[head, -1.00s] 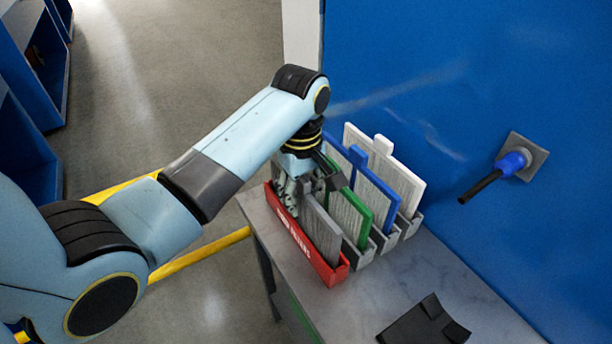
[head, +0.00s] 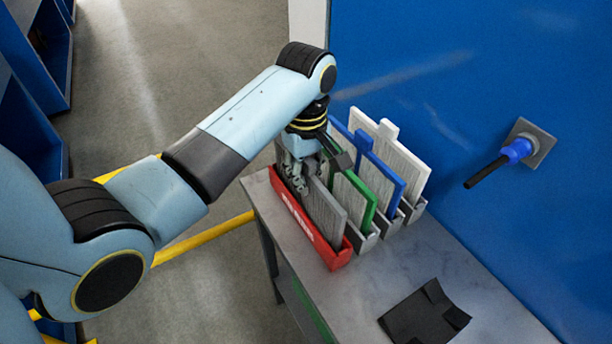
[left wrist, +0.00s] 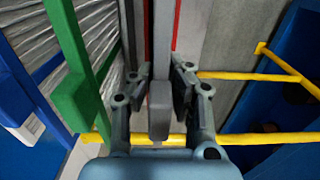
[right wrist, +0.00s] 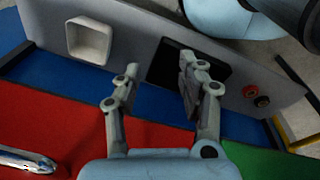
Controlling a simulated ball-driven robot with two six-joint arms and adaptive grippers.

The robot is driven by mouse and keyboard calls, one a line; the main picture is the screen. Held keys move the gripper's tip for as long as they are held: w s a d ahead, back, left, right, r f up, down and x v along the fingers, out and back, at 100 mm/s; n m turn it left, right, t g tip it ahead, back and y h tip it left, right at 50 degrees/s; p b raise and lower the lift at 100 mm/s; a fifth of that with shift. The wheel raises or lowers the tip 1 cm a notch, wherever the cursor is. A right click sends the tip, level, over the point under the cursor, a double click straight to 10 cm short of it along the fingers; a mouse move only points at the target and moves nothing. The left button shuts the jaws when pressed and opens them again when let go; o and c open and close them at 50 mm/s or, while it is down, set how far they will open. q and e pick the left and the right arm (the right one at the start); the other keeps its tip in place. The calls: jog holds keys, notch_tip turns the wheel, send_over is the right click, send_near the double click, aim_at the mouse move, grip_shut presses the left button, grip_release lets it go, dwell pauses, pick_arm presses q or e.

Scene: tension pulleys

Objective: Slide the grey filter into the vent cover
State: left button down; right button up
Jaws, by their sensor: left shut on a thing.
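The grey filter (head: 325,210) is a flat, upright panel standing in the red holder (head: 312,234) at the front of the rack. My left gripper (head: 303,178) points down at the filter's far end and is shut on its grey tab. In the left wrist view, the tab (left wrist: 159,108) sits between the fingers (left wrist: 158,92). The filter's lower part is hidden by the red holder. My right gripper (right wrist: 158,88) shows only in the right wrist view, with its fingers apart and nothing visible between them. I cannot make out the vent cover for certain.
Behind the grey filter stand a green-framed filter (head: 358,195), a blue one (head: 388,180) and a white one (head: 408,165) in grey slots. A dark folded piece (head: 425,315) lies on the table (head: 460,270). A blue fixture (head: 516,150) sticks out from the blue wall.

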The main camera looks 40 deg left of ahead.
aim_at(306, 162)
pick_arm(q)
jog(key=shift+r, duration=1.9)
jog(key=shift+r, duration=1.4)
